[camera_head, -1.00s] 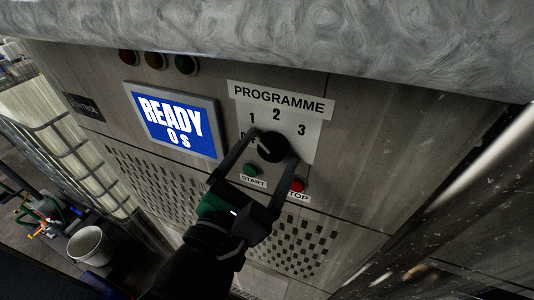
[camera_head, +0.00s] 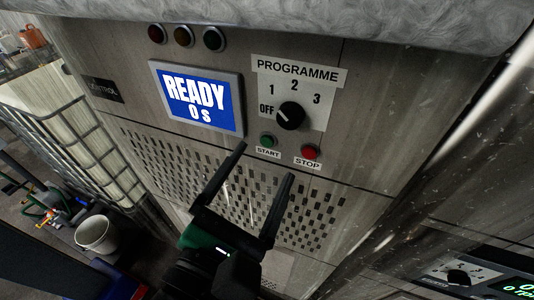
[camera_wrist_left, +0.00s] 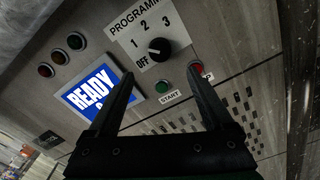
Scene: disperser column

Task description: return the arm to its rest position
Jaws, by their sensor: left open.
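My left gripper (camera_head: 266,160) is open and empty below the control panel in the head view. Its two fingers point up at the panel, below the START button (camera_head: 268,141) and the STOP button (camera_head: 311,152). The black programme knob (camera_head: 290,115) is clear of the fingers; its white mark points left, towards the OFF side. The display (camera_head: 197,99) reads READY 0 s. In the left wrist view the fingers (camera_wrist_left: 161,72) stand apart, with the knob (camera_wrist_left: 160,50) beyond them. My right gripper is in neither view.
Three lamps (camera_head: 184,37) sit above the display. A perforated grille (camera_head: 180,165) lies behind the gripper. At left stand a caged white tank (camera_head: 75,120) and a white bucket (camera_head: 97,235). Another panel with a knob (camera_head: 458,277) is at lower right.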

